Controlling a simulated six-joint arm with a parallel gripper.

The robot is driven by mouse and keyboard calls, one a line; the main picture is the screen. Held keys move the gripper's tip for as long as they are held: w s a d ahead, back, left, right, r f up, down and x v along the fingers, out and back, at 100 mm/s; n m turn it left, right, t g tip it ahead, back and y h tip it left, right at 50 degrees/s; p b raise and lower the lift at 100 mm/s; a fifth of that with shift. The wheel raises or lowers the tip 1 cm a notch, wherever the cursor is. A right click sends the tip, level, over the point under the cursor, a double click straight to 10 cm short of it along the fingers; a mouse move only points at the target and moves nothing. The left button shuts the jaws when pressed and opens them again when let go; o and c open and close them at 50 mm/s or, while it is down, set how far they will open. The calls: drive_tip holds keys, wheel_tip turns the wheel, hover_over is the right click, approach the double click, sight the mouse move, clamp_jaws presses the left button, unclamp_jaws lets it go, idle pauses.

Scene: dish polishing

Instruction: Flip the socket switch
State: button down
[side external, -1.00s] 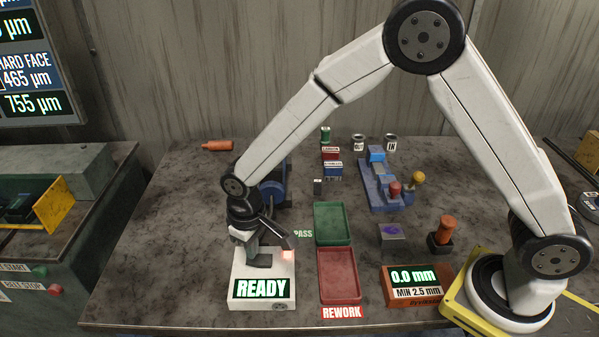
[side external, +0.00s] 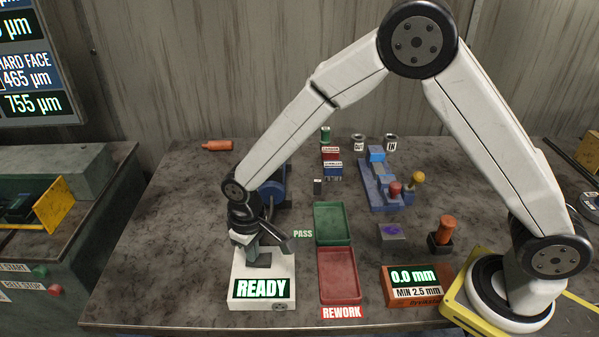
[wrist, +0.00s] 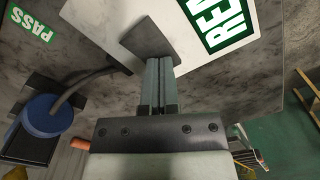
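I cannot clearly pick out a part that is surely the socket switch. A small dark box with a light top (side external: 318,187) stands behind the green tray, too small to read. My gripper (side external: 262,250) points down over the white READY box (side external: 238,276) at the front left. In the wrist view my gripper's two grey fingers (wrist: 158,82) lie side by side with no clear gap and nothing seen between them. Their tips are at a dark grey plate (wrist: 148,38) over the white box top (wrist: 95,15). I cannot tell whether they touch it.
A blue cylinder (side external: 272,190) with a dark curved hose stands behind my gripper; it also shows in the wrist view (wrist: 48,115). The green tray (side external: 333,240) and red tray (side external: 340,300) lie right of the box. The bench left of the box is clear.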

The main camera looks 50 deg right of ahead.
idle(0.3)
drive_tip(key=shift+r, duration=3.45)
drive_tip(key=shift+d, duration=0.1)
drive_tip(key=s+d+m+t, duration=0.1)
drive_tip(key=s+d, duration=0.5)
drive_tip(key=d, duration=0.3)
drive_tip(key=s+d+r+m+t, duration=0.1)
drive_tip(key=s+d+m, duration=0.1)
drive_tip(key=s+d, duration=0.5)
drive_tip(key=shift+d+t, duration=0.3)
drive_tip(key=shift+d, duration=0.8)
